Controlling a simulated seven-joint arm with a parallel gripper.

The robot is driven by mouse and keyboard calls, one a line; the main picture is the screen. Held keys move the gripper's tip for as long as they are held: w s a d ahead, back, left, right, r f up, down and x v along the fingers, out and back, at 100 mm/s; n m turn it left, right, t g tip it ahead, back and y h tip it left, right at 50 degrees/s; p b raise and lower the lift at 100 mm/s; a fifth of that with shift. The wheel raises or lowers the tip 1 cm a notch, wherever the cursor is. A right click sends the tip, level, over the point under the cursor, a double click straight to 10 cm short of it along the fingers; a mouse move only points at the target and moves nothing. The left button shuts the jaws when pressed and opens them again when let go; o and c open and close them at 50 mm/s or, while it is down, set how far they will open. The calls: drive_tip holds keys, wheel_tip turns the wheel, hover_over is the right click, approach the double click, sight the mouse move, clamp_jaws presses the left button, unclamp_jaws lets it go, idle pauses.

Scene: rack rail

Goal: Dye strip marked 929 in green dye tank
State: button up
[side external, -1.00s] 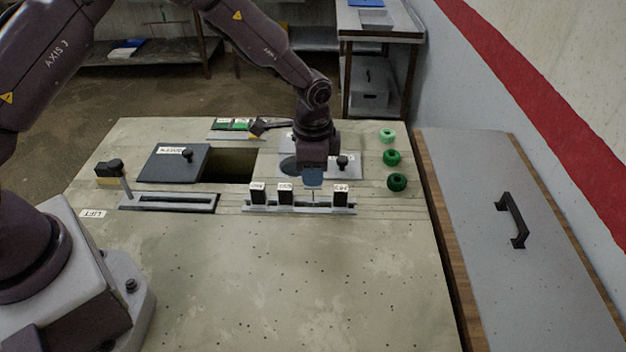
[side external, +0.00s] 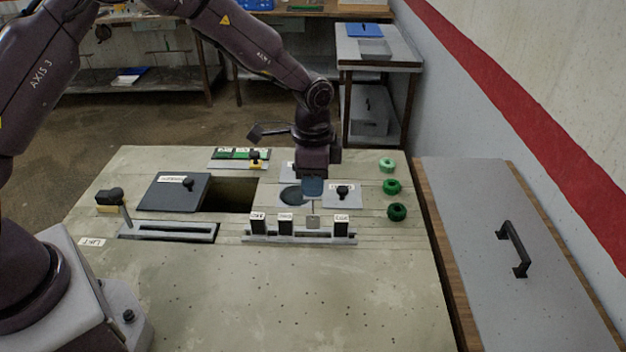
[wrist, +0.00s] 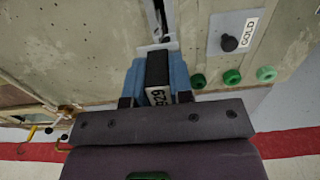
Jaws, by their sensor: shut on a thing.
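My gripper (side external: 313,190) is shut on a black-topped strip holder (wrist: 157,68). Its white label (wrist: 160,96) is upside down in the wrist view and seems to read 929. The blue fingers sit on both sides of it. In the side view a thin pale strip (side external: 313,221) hangs below the fingers over the grey rail (side external: 300,238); I cannot tell whether its lower end is clear of the slot. A dark rectangular tank opening (side external: 231,193) lies to the left, beside its dark lid (side external: 165,194). No label reading green is legible.
Other black holders (side external: 257,224) (side external: 285,223) (side external: 341,225) stand in the rail. A round opening (side external: 293,195) and a lid marked GOLD (wrist: 229,43) lie behind. Green rings (side external: 392,187) line the right. The table front is clear.

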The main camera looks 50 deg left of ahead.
drive_tip(key=s+a+n, duration=0.2)
drive_tip(key=a+n, duration=0.2)
drive_tip(key=a, duration=0.7)
drive_tip(key=s+a+r+n, duration=0.1)
drive_tip(key=s+a+n, duration=0.2)
drive_tip(key=a, duration=0.9)
drive_tip(key=shift+s+a+n, duration=0.15)
drive_tip(key=shift+s+n, duration=0.15)
drive_tip(key=shift+n, duration=0.7)
drive_tip(key=shift+f, duration=0.1)
wheel_tip(320, 180, down, 18)
drive_tip(key=shift+r, duration=0.2)
idle(3.6)
